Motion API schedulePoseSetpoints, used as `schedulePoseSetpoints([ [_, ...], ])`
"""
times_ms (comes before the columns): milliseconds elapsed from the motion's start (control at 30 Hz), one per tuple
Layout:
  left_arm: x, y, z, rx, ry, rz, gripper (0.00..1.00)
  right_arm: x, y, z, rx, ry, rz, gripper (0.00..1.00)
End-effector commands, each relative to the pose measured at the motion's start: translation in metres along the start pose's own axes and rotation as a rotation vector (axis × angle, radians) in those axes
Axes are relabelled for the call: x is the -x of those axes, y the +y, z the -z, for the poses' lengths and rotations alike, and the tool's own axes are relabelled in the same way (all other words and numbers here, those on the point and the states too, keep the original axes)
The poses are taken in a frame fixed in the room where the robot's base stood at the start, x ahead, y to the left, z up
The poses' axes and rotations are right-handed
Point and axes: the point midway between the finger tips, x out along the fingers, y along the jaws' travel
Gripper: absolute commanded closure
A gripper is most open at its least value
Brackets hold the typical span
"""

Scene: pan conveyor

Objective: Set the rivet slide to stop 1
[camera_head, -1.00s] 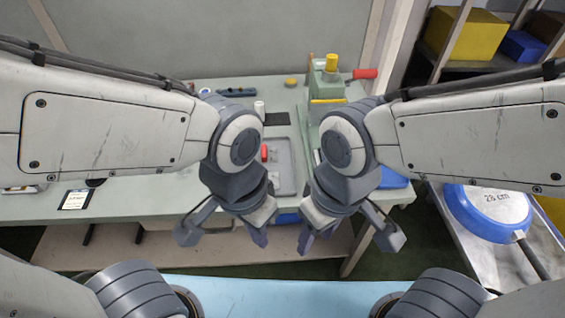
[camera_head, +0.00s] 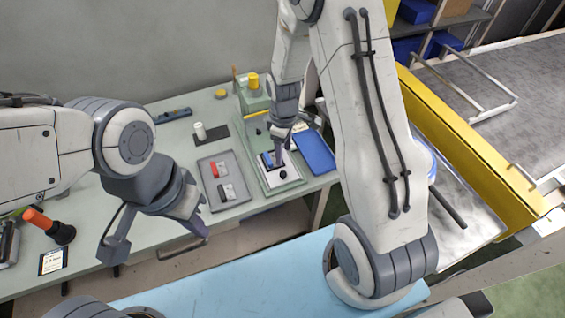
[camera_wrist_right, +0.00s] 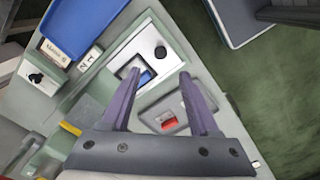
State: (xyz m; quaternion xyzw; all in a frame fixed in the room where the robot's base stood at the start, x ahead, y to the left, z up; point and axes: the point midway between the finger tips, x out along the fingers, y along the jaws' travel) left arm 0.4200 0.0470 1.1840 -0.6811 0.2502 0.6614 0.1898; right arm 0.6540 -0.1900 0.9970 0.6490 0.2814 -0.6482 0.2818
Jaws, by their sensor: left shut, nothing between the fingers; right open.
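The green press fixture (camera_head: 252,100) on the bench carries a pale plate (camera_head: 287,167) with a slot. A small blue piece, apparently the rivet slide (camera_head: 267,160), sits in that slot; the right wrist view shows it (camera_wrist_right: 146,77) partly behind a finger. A plate with number marks (camera_wrist_right: 88,60) lies beside it; I cannot read which stop the slide is at. My right gripper (camera_head: 276,146) is open above the slotted plate, and its fingers (camera_wrist_right: 161,74) straddle the slide's area without visibly gripping it. My left gripper (camera_head: 182,244) is shut and empty in front of the bench.
A grey tray (camera_head: 240,204) with a red and a dark piece lies left of the fixture. A blue tray (camera_head: 314,152) lies right. A black knob (camera_wrist_right: 161,53) stands on the pale plate. An orange-handled tool (camera_head: 40,219) is at far left. A yellow rail (camera_head: 470,150) borders the conveyor.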

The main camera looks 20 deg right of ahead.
Motion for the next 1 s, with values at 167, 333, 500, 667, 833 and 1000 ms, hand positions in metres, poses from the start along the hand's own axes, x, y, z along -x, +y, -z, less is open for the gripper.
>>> schedulePoseSetpoints([
  [167, 0.006, 0.0, 0.0, -0.001, 0.0, 0.0, 1.0, -0.024, -0.002, 0.0, 0.002, -0.004, 0.005, 0.38],
  [333, 0.015, 0.001, 0.001, -0.002, 0.0, 0.0, 1.0, -0.054, -0.002, -0.001, 0.002, -0.004, 0.005, 0.38],
  [500, 0.021, 0.002, 0.001, -0.003, 0.0, 0.0, 1.0, -0.08, -0.002, 0.0, 0.001, -0.003, 0.003, 0.38],
  [667, 0.024, 0.002, 0.001, -0.004, 0.0, 0.0, 1.0, -0.096, -0.001, 0.0, 0.001, -0.001, 0.002, 0.38],
  [833, 0.025, 0.002, 0.001, -0.005, 0.0, 0.0, 1.0, -0.102, -0.001, 0.001, 0.001, -0.001, 0.001, 0.38],
  [1000, 0.025, 0.002, 0.001, -0.004, 0.0, 0.0, 1.0, -0.102, -0.001, 0.001, 0.001, 0.0, 0.001, 0.38],
])
